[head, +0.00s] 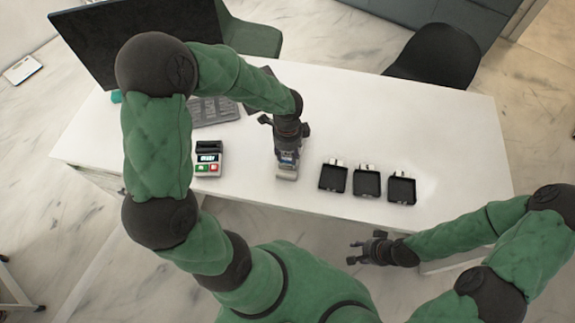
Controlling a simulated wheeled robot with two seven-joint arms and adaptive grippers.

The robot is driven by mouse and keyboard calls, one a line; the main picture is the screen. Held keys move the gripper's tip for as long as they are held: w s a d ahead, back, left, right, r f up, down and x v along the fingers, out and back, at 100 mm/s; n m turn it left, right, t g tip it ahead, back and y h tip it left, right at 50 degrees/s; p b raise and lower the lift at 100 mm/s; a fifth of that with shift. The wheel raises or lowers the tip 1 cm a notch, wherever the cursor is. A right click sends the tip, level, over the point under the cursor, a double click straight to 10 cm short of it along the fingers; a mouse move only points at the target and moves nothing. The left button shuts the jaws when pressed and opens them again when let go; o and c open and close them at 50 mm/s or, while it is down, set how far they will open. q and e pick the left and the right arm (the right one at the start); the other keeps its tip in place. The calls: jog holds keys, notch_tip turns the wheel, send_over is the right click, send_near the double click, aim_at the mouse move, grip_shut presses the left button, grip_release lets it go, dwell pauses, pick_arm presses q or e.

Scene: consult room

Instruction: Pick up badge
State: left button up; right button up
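A small grey item with a blue-and-white face (287,160), probably the badge, is at the front middle of the white table (430,140). My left gripper (286,127) is directly above and behind it in the head view, pointing down. Its dark fingers stick out to both sides and look open. The gripper hides the item's upper part, and I cannot tell whether they touch. My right gripper (354,252) is open and empty, in front of the table's front edge, with its fingers pointing left.
Three black trays (367,183) with small pale pieces at their back edges stand right of the item. A card terminal (208,158) and a keyboard (215,110) are on the left, near a black monitor (115,40). A dark chair (437,55) stands behind. The table's right part is clear.

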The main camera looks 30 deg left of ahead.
aim_at(287, 160)
pick_arm(q)
notch_tip(287, 160, down, 5)
jog(key=shift+f+b, duration=0.1)
jog(key=shift+b, duration=0.9)
jog(key=shift+s, duration=0.1)
jog(key=shift+c, duration=0.3)
jog(key=c, duration=0.6)
jog(key=shift+c, duration=0.2)
